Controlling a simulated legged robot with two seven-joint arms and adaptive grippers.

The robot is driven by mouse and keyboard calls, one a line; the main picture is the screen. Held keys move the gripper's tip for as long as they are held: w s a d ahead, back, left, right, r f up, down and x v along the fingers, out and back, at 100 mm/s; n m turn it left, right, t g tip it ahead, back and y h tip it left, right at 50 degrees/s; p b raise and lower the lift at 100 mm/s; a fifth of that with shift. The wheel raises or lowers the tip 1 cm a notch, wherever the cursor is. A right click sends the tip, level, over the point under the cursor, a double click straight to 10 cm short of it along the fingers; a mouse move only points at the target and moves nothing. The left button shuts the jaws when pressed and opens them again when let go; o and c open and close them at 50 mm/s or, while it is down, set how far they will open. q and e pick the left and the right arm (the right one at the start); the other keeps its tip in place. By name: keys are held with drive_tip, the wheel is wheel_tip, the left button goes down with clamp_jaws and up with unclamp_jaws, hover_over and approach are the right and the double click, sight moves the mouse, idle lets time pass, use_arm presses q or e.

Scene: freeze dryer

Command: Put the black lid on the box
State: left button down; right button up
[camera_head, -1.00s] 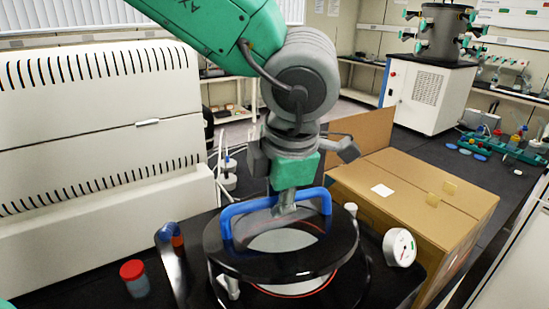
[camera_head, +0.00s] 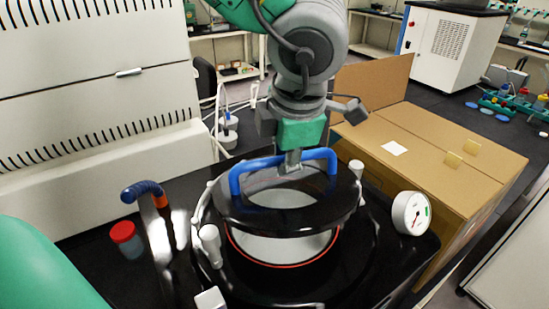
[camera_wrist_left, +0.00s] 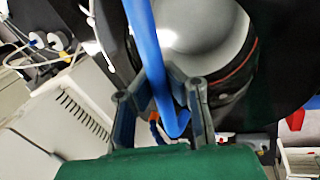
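The black lid (camera_head: 240,210) is a round disc with a clear middle and a blue handle (camera_head: 236,180). It hangs above the round chamber opening with a red-orange ring (camera_head: 285,265); a gap shows at the front. My left gripper (camera_head: 290,165) is over the lid at the handle. In the left wrist view, the blue handle (camera_wrist_left: 150,60) passes between the two fingers of my left gripper (camera_wrist_left: 163,105), which hold it. A cardboard box (camera_head: 450,185) with a raised flap stands to the right. My right gripper is not in view.
A white dial gauge (camera_head: 411,213) and several white clamp knobs (camera_head: 209,240) stand around the chamber. A red-capped jar (camera_head: 127,238) and a dark blue and orange hose end (camera_head: 145,192) are at left. A large white vented machine (camera_head: 95,100) stands behind them.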

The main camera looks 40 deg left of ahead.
sight(273, 177)
use_arm(q)
drive_tip(key=shift+s+d+f+b, duration=0.25)
drive_tip(key=shift+d+f+b, duration=0.75)
drive_tip(key=shift+b, duration=0.2)
drive_tip(key=a+f+b, duration=0.2)
drive_tip(key=a+f, duration=0.1)
drive_tip(key=shift+w, duration=0.1)
drive_tip(key=shift+a+f, duration=0.25)
drive_tip(key=shift+f, duration=0.15)
drive_tip(key=shift+d, duration=0.85)
drive_tip(key=shift+d+r, duration=0.2)
drive_tip(key=shift+d, duration=0.5)
drive_tip(key=shift+a+f, duration=0.15)
drive_tip(key=shift+a, duration=1.6)
drive_tip(key=shift+w+d, duration=0.1)
drive_tip(key=shift+d, duration=0.7)
drive_tip(key=shift+a, duration=0.75)
drive_tip(key=shift+a+p, duration=0.3)
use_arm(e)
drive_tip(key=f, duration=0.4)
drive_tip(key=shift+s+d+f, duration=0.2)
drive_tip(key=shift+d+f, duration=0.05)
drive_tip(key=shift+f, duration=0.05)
